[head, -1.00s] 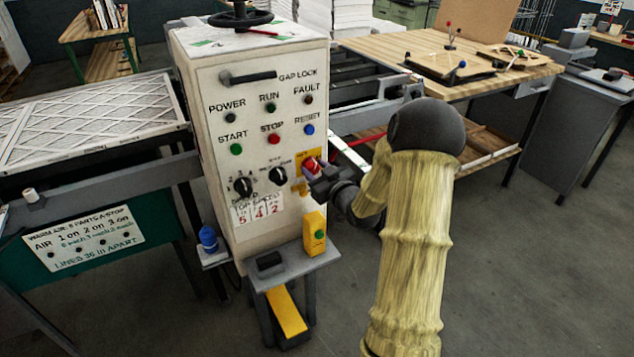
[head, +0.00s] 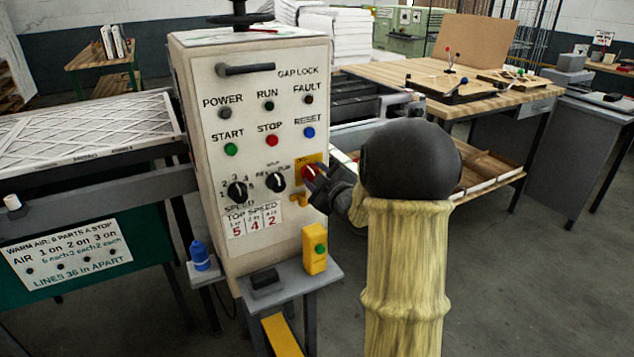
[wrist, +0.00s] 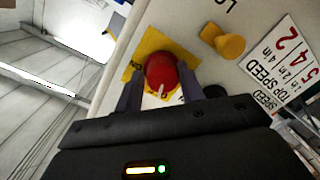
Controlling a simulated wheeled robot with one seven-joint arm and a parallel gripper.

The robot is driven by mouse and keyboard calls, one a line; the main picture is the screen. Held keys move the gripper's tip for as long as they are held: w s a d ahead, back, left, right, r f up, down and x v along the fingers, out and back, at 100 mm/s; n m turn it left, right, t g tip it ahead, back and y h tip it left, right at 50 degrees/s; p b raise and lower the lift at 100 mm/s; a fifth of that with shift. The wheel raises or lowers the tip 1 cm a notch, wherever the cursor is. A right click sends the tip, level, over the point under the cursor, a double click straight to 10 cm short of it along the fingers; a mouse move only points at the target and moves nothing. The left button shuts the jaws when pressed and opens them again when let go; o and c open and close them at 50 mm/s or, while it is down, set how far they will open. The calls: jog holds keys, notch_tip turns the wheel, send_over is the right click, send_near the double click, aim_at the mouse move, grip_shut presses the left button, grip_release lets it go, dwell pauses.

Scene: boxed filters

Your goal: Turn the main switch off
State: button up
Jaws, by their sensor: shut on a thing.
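The main switch is a red knob (head: 309,173) on a yellow plate (head: 319,160) at the right side of the white control panel (head: 228,85). In the wrist view the red knob (wrist: 162,74) sits between the two fingers, with a pale pointer mark on it and the yellow plate (wrist: 150,42) behind. My gripper (head: 318,184) reaches in from the right and is shut on the knob. The fingers and hand hide part of the plate and its lettering.
A yellow tab (wrist: 228,45) sticks out of the panel just below the switch. A black selector knob (head: 276,179) is to its left. A yellow box with a green button (head: 314,250) stands on a small grey shelf (head: 290,282) below. Floor at right is clear.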

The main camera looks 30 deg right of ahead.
jog(key=shift+a+f, duration=0.3)
jog(key=shift+f, duration=0.1)
jog(key=o, duration=0.9)
jog(key=shift+r, duration=0.1)
jog(key=shift+d, duration=0.1)
jog(key=shift+r, duration=0.1)
jog(key=s, duration=0.5)
jog(key=s+r, duration=0.1)
jog(key=s, duration=1.1)
jog(key=shift+s+d+r, duration=0.15)
jog(key=shift+d+r, duration=0.1)
jog(key=shift+d, duration=0.05)
